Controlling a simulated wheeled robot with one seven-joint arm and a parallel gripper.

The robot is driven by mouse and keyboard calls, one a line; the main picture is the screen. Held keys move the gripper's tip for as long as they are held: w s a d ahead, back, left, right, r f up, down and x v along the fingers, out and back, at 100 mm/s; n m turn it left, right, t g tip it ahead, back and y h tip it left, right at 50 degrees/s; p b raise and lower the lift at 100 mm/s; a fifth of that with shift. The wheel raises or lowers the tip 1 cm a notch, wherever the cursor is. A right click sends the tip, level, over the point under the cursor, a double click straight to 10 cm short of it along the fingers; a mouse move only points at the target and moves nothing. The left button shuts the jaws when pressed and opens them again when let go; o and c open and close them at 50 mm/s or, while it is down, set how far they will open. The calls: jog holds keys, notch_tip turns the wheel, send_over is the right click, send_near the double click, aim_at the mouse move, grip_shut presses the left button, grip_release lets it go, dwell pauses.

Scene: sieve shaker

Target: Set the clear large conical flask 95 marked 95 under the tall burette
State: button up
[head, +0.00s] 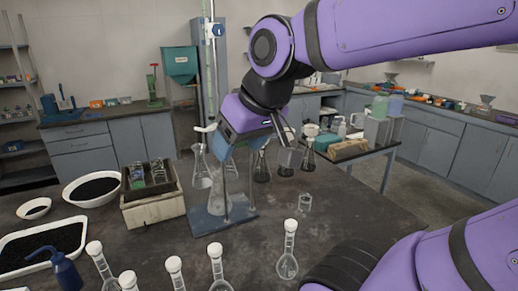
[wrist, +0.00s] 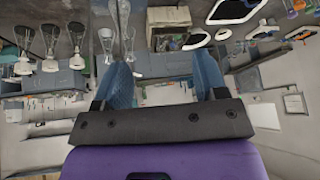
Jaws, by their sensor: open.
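The tall burette (head: 207,85) stands upright on the bench in the head view, partly behind my gripper. A blue base plate (head: 208,222) lies below it. A clear conical flask (head: 201,168) with a pale top stands just left of the burette's lower part. Another clear glass shape (head: 217,200) shows over the blue base, partly covered by blue uprights. No 95 mark is legible, so I cannot tell which flask bears it. My gripper (wrist: 160,62) is open, with two blue fingers apart and nothing between them. In the head view it is above the blue stand.
Dark-filled conical flasks (head: 262,167) stand right of the stand. A small beaker (head: 305,202) and stoppered volumetric flasks (head: 287,262) are in front. A wooden box (head: 152,210) and a bowl of dark grains (head: 72,200) are at left.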

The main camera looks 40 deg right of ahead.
jog(key=s, duration=0.2)
jog(key=s+d, duration=0.1)
jog(key=shift+s+f+g+h, duration=0.25)
jog(key=shift+s+g+h, duration=0.05)
jog(key=shift+s+g, duration=0.1)
